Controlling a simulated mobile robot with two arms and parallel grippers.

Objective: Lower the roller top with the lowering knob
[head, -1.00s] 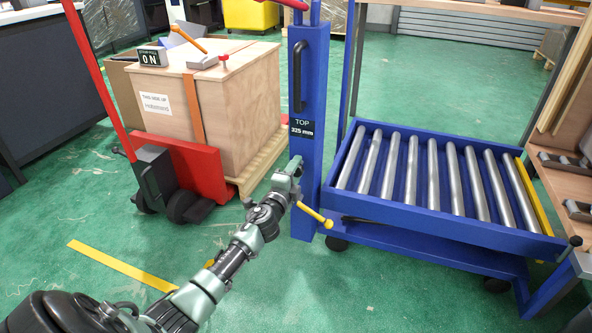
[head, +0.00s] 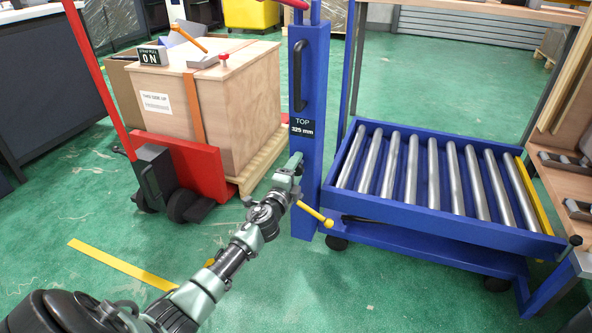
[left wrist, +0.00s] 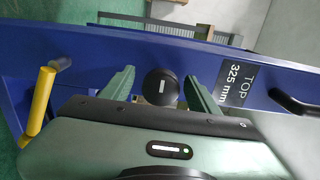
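The roller top (head: 432,180) is a blue frame with several steel rollers, and it stands right of a blue column (head: 309,130). A label on the column reads TOP 325 mm (head: 301,127); it also shows in the left wrist view (left wrist: 236,81). A round black knob (left wrist: 161,88) sits on the column face in the left wrist view. My left gripper (head: 293,168) is at the column, with its green fingers (left wrist: 160,92) on either side of the knob and small gaps visible. The knob is hidden in the head view. My right gripper is out of view.
A yellow-handled lever (head: 315,214) sticks out low on the column, close to my left gripper. A black grab handle (head: 298,76) is above the label. A wooden crate (head: 240,110) on a red pallet truck (head: 185,165) stands to the left. Green floor is clear in front.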

